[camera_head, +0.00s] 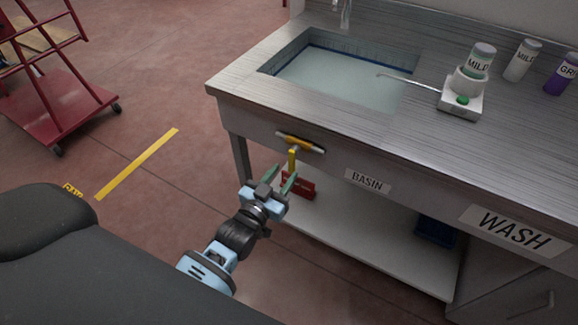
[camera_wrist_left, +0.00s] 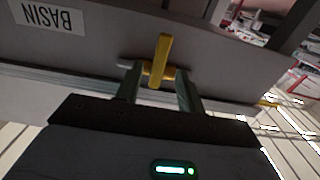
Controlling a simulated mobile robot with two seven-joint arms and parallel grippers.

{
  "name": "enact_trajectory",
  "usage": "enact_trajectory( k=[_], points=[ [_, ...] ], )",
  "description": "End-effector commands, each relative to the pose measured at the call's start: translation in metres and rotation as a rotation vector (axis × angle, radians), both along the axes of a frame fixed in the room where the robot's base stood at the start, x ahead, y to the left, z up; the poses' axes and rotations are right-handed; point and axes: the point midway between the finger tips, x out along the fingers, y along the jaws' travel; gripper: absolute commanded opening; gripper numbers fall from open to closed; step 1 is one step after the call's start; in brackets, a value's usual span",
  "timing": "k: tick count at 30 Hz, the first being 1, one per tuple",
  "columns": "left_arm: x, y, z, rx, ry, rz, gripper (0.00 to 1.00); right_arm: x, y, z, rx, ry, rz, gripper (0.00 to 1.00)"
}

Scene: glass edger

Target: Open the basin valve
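The basin valve is on the front panel of the wash bench, left of the BASIN label (camera_head: 367,181). Its yellow handle (camera_head: 292,158) sticks out below a yellow and pale metal body (camera_head: 300,143). The handle also shows in the left wrist view (camera_wrist_left: 161,58), crossing the horizontal body. My left gripper (camera_head: 282,177) is just in front of the valve, fingers pointing at it. In the left wrist view its two green fingers (camera_wrist_left: 158,78) are apart, with the handle's near end between them and gaps on both sides. My right gripper is not in view.
The bench top holds a sunken basin (camera_head: 262,68) with pale liquid and a white device (camera_head: 462,104) with a labelled bottle. A shelf (camera_head: 375,243) lies below, with a red object (camera_head: 299,186) behind my gripper. A red cart (camera_head: 55,105) stands far left on open floor.

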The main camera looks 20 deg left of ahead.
Motion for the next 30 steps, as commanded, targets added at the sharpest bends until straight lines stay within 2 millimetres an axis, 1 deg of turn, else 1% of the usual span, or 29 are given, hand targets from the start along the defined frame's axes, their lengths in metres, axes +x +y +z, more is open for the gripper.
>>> enact_trajectory(
  k=[1,3,9,13,20,29,30],
  points=[
    [0.008,-0.001,0.0,0.0,-0.001,0.0,0.38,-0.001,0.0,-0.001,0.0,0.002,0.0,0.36],
    [0.017,-0.002,0.0,0.0,0.0,0.0,0.38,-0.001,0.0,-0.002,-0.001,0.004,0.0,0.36],
    [0.035,-0.004,-0.001,0.0,0.001,0.0,0.38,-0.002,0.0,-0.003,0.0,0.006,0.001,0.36],
    [0.039,-0.004,0.0,0.0,0.001,-0.001,0.38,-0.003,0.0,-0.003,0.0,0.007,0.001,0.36],
    [0.039,-0.004,0.0,0.0,0.002,-0.001,0.38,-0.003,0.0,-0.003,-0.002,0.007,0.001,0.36],
    [0.039,-0.004,0.0,0.0,0.002,0.0,0.0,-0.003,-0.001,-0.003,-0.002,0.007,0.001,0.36],
    [0.039,-0.004,0.0,0.0,0.002,0.0,0.0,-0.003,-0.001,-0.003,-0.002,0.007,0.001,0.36]
  ],
)
